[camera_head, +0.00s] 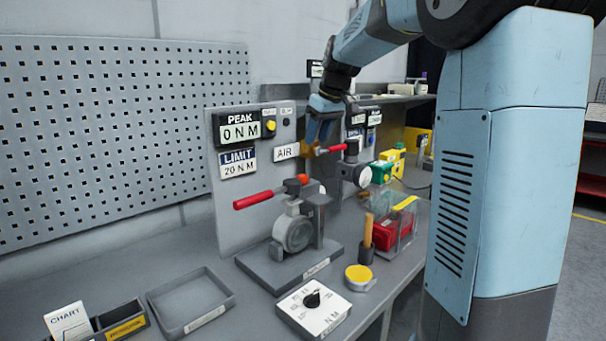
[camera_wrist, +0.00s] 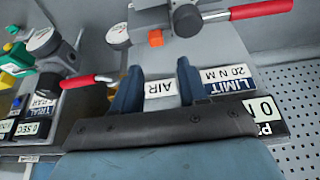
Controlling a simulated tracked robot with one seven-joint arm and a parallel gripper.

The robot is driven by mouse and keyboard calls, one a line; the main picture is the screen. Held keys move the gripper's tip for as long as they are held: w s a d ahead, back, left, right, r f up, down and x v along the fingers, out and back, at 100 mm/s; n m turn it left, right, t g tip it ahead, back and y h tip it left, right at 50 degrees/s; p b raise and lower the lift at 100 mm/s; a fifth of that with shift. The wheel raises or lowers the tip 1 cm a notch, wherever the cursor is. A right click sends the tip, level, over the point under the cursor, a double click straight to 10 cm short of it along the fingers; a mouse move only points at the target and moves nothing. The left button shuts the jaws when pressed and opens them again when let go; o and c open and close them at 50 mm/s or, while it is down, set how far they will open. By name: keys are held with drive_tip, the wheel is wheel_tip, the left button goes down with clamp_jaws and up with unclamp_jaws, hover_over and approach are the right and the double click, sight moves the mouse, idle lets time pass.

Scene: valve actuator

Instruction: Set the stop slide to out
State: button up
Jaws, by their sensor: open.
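My gripper (camera_head: 320,138) is open and empty, pointing down in front of the grey panel by the AIR label (camera_head: 286,152). In the wrist view my gripper (camera_wrist: 158,76) has its two blue fingers apart, with the AIR label (camera_wrist: 160,88) between them. The valve actuator (camera_head: 294,232) stands on a grey base, with a long red lever (camera_head: 256,199) on top. The lever's red grip (camera_wrist: 262,9) also shows in the wrist view, beyond the fingers. I cannot tell which part is the stop slide.
A smaller red handle (camera_head: 333,149) is close beside my gripper, near a gauge (camera_head: 364,176). The panel has a PEAK display (camera_head: 240,131) and LIMIT plate (camera_head: 238,163). A dial box (camera_head: 314,310), yellow tape (camera_head: 359,276) and empty tray (camera_head: 190,304) are on the bench.

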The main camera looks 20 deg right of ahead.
sight(303, 175)
drive_tip(key=x, duration=0.5)
drive_tip(key=w+x, duration=0.1)
drive_tip(key=x, duration=0.8)
drive_tip(key=shift+w, duration=0.45)
drive_tip(key=shift+d, duration=0.1)
clamp_jaws()
